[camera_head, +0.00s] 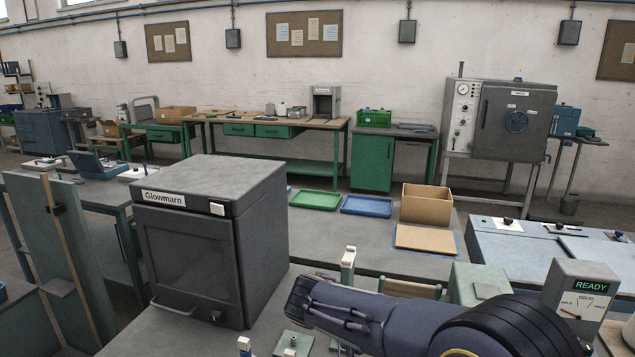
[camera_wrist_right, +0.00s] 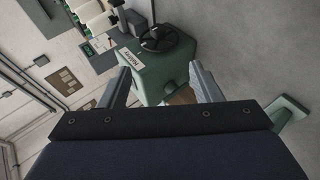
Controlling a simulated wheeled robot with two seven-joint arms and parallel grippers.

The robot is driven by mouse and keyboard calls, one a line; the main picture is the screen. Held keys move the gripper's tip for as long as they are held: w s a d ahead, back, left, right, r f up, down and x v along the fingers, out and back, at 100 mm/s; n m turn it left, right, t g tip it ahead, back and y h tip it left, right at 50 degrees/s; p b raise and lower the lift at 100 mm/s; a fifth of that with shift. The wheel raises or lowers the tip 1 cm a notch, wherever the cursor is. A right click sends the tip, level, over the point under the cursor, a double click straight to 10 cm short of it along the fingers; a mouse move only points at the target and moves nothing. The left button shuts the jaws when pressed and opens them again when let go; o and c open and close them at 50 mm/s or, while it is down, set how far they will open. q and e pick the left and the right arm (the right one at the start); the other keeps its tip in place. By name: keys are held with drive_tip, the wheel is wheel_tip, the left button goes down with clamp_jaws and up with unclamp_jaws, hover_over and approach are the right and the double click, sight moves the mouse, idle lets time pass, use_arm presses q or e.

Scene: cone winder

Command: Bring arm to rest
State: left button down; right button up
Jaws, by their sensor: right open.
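My right arm (camera_head: 400,318) comes in from the lower right in the head view and lies across the front of the bench as a dark blue-grey link. Its gripper fingers do not show there. In the right wrist view my right gripper (camera_wrist_right: 166,84) has its two grey fingers spread apart, with nothing held between them. The picture there is tilted. Behind the fingers is a green machine (camera_wrist_right: 160,70) with a dark handwheel, apart from them. My left arm and left gripper are not in view.
A grey "Glowmarn" oven (camera_head: 210,240) stands left of my right arm. A meter reading "READY" (camera_head: 581,295) stands close on the right. Behind the arm are a green tray (camera_head: 316,199), a blue tray (camera_head: 367,205) and an open cardboard box (camera_head: 426,205).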

drive_tip(key=s+d+f+g+y, duration=0.2)
drive_tip(key=s+d+y, duration=0.5)
drive_tip(key=s+d, duration=0.2)
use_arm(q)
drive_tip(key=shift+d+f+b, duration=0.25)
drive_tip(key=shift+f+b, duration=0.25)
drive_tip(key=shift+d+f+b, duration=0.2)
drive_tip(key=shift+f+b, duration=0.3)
use_arm(e)
drive_tip(key=s+a+f+t+y, duration=0.1)
drive_tip(key=s+t+y, duration=0.2)
drive_tip(key=s, duration=0.5)
drive_tip(key=s+a+f+t+y, duration=0.1)
drive_tip(key=s+y, duration=0.3)
drive_tip(key=s, duration=0.4)
drive_tip(key=shift+a+f+m+t+y, duration=0.3)
drive_tip(key=shift+a+f+m+t, duration=0.1)
drive_tip(key=shift+t, duration=0.5)
